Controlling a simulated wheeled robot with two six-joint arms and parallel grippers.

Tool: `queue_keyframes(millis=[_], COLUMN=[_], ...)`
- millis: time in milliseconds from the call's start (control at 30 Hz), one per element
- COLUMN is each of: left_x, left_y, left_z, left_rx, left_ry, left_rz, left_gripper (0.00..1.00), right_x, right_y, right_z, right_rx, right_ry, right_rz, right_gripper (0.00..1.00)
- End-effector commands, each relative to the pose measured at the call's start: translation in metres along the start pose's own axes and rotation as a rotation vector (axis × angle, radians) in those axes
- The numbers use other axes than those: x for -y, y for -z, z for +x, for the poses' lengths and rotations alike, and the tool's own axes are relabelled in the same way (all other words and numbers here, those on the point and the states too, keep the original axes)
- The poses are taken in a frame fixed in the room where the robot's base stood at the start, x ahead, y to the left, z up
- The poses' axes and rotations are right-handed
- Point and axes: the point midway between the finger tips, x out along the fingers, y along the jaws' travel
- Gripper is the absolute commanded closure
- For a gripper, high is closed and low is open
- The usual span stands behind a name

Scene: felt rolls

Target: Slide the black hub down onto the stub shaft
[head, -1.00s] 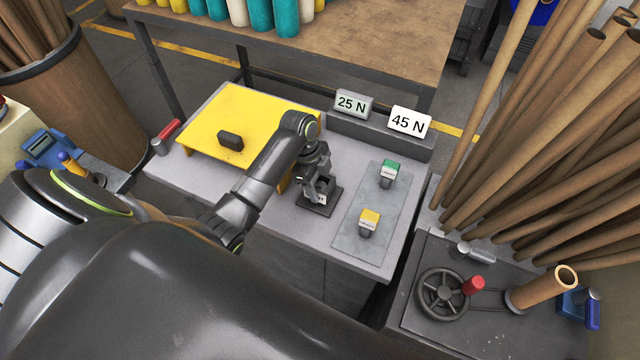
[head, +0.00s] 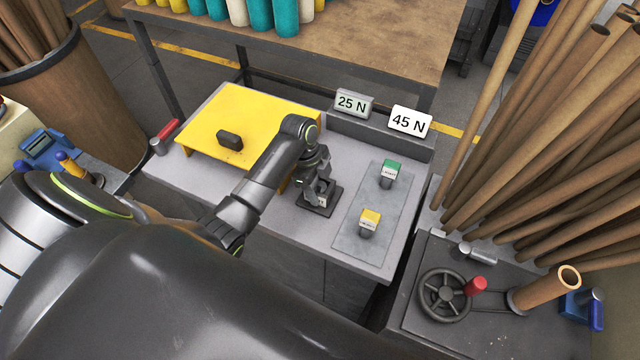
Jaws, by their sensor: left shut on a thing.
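My left gripper (head: 321,190) points down over a small dark base plate (head: 312,207) on the grey bench. It is shut on a dark thing, which I take to be the black hub; the fingers hide most of it. The stub shaft is not clearly seen; the gripper covers the middle of the base plate. I cannot tell whether the hub touches the shaft. My right gripper is not in view.
Signs "25 N" (head: 352,104) and "45 N" (head: 409,121) stand behind.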

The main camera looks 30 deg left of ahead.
Motion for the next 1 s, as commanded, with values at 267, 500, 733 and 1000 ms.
queue_keyframes(millis=[267, 500, 733, 1000], left_x=[0.0003, 0.0002, 0.0001, -0.0003], left_y=[-0.0004, -0.0005, -0.0006, -0.001], left_z=[0.0025, 0.0025, 0.0027, 0.0027], left_rx=[0.0, 0.0, 0.0, 0.0], left_ry=[0.001, 0.001, 0.0, -0.001], left_rz=[0.001, 0.001, 0.0, 0.0], left_gripper=[0.71, 0.28, 0.17, 0.17], right_x=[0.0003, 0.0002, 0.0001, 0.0], right_y=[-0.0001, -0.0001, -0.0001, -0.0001], right_z=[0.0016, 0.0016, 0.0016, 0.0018], right_rx=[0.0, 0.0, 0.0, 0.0], right_ry=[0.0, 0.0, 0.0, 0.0], right_rz=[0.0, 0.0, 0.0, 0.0], right_gripper=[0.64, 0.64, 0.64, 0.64])
